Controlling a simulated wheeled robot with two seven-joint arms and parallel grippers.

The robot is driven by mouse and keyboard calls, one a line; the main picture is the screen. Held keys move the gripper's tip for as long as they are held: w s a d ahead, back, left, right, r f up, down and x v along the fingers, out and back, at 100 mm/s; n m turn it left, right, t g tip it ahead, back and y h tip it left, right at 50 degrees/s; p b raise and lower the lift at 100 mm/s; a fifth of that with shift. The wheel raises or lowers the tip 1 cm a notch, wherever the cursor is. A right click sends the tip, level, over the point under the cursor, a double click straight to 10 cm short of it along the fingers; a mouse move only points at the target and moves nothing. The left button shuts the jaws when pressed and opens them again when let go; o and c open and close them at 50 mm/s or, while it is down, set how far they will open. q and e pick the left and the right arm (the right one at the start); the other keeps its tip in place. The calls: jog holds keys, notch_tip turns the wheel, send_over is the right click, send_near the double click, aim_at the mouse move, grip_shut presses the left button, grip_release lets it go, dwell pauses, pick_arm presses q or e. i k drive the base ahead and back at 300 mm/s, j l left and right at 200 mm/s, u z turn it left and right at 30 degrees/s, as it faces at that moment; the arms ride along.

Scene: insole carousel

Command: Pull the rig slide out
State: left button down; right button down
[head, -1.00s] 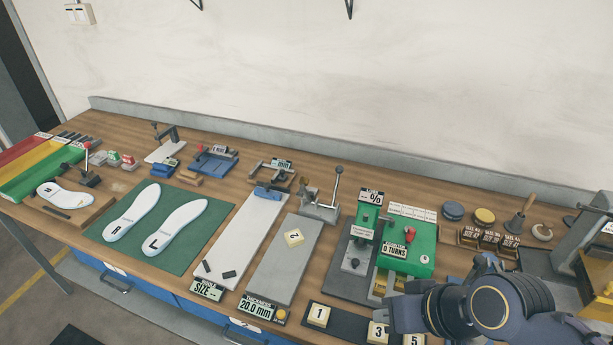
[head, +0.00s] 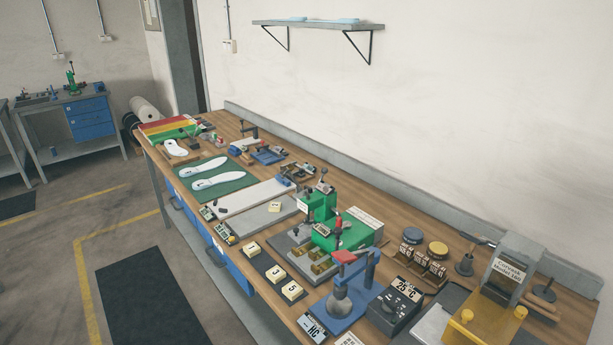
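The green rig (head: 326,206) stands near the middle of the bench, with a wider green housing (head: 350,232) beside it. A grey base plate (head: 284,245) with several brass blocks (head: 318,267) lies at its front. I cannot tell which part is the slide or how far out it sits. Neither of my grippers shows in the head view, so whether anything is held is hidden.
Number tiles (head: 273,274) lie along the front edge. A black temperature box (head: 394,314) and a grey-yellow unit (head: 512,265) stand at right. Floor in front is open.

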aim_at(301, 232)
jog(key=k+l+u, duration=0.25)
jog(key=k+l, duration=0.45)
jog(key=i+j, duration=0.35)
jog(key=i+j+u, duration=0.1)
jog(key=i+j, duration=0.2)
jog(key=i, duration=0.2)
jog(key=i+j+u, duration=0.1)
jog(key=i+j, duration=0.2)
jog(key=i, duration=0.15)
jog(key=i+j, duration=0.3)
jog(key=i, duration=0.15)
